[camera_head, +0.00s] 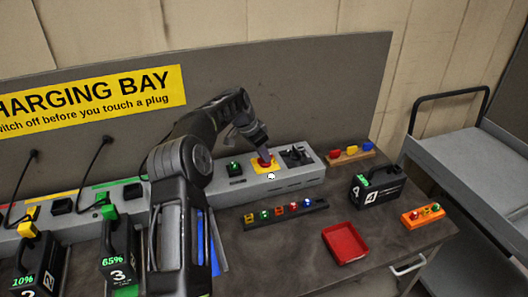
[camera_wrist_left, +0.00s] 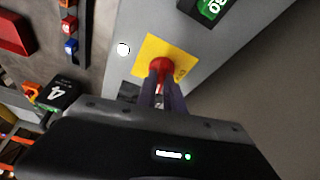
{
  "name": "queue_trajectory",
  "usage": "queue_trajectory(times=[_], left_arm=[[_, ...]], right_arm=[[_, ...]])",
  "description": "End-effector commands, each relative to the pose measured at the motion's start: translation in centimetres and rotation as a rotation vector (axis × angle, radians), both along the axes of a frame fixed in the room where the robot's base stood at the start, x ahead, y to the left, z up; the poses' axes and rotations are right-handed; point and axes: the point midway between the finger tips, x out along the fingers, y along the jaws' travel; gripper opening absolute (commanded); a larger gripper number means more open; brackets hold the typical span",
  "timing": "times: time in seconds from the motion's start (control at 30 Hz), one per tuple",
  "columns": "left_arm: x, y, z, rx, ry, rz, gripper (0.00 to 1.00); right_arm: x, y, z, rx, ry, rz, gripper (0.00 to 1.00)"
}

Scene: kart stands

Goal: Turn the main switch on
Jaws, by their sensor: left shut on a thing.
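The main switch is a red rotary knob (camera_head: 264,158) on a yellow plate (camera_head: 256,169), on top of the grey console (camera_head: 285,186). In the left wrist view the knob (camera_wrist_left: 161,64) sits between my left gripper's fingertips (camera_wrist_left: 162,84), over the yellow plate (camera_wrist_left: 181,51). My left gripper (camera_head: 264,152) is shut on the knob, pointing down at it. The fingers partly hide the knob, so I cannot tell which way it is turned. A small white round lamp (camera_head: 271,176) is beside the plate. My right gripper is out of view.
A green-lit black switch (camera_head: 234,168) and a black device (camera_head: 296,155) flank the knob. Batteries marked 10% (camera_head: 42,268) and 65% (camera_head: 118,252) stand left.

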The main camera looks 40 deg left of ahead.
Motion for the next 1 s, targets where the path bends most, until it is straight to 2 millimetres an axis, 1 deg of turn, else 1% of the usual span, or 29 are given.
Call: queue_trajectory(times=[0.03, 0.1, 0.4, 0.6, 0.93, 0.97, 1.0], left_arm=[[0.0, 0.1, 0.3, -0.002, 0.000, -0.035, 0.00], [0.1, 0.1, 0.3, -0.001, 0.000, -0.088, 0.00], [0.1, 0.2, 0.2, 0.001, -0.001, -0.237, 0.00], [0.1, 0.2, 0.0, 0.002, 0.000, -0.268, 0.00], [0.1, 0.2, 0.0, 0.003, 0.000, -0.270, 0.00], [0.1, 0.2, 0.0, 0.003, 0.000, -0.270, 0.13], [0.1, 0.2, 0.0, 0.003, 0.001, -0.270, 0.17]], right_arm=[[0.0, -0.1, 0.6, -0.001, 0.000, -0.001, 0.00], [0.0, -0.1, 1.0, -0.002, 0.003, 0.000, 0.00], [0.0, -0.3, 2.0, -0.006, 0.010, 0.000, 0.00], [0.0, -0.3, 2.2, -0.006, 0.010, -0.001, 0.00], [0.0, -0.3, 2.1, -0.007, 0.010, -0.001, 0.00], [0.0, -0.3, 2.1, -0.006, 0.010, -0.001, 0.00], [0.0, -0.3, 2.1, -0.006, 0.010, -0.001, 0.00]])
